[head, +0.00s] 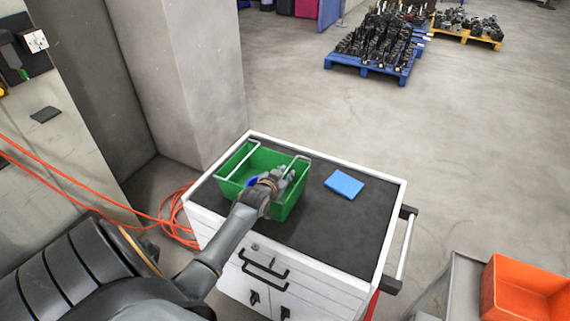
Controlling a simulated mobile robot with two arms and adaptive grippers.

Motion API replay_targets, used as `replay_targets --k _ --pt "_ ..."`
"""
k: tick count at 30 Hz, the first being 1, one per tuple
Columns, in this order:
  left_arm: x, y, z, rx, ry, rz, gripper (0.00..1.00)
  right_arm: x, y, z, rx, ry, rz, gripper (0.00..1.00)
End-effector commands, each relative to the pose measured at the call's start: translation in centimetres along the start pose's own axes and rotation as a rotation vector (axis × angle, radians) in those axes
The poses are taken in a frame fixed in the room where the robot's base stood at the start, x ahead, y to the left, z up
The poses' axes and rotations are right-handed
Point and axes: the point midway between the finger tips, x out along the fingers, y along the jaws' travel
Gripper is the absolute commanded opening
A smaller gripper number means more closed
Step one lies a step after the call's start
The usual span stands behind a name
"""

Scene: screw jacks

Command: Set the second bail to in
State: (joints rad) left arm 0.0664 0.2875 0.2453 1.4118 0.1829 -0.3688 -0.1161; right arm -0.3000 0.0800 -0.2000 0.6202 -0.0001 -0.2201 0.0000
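A green bin (291,207) stands on the dark top of a white cabinet. One pale wire bail (239,161) runs along the bin's left side, slightly inside the left rim. The other pale bail (296,158) shows near the right side, partly hidden by my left gripper (283,177). The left gripper reaches over the bin's front wall, at or close to this right bail. I cannot tell whether its fingers are open, or whether they touch the bail. A blue item (252,182) shows inside the bin beside the gripper. My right gripper is not in view.
A blue flat item (344,184) lies on the cabinet top (345,225) right of the bin, with bare surface around it. An orange bin (522,292) is at the lower right. Orange cables (176,215) lie left of the cabinet, near a concrete pillar (190,75).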

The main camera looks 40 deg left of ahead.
Motion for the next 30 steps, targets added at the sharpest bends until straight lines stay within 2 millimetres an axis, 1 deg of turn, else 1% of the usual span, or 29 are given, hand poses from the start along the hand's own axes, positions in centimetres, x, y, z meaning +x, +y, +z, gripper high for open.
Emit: replay_targets --k 10,14,17,27,30 --pt "-0.1 0.0 0.0 0.0 0.001 0.0 0.3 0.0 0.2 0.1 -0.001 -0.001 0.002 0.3" --pt "-0.9 0.0 0.0 0.001 0.0 0.001 0.3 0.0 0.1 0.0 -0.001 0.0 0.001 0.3" --pt "-2.2 0.1 0.0 0.001 0.001 0.001 0.3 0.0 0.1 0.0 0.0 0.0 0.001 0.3" --pt "-8.4 0.0 0.1 0.001 0.0 0.0 0.3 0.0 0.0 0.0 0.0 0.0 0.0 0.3" --pt "-9.9 0.0 0.1 0.001 -0.001 0.0 0.3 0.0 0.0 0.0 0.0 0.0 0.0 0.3"
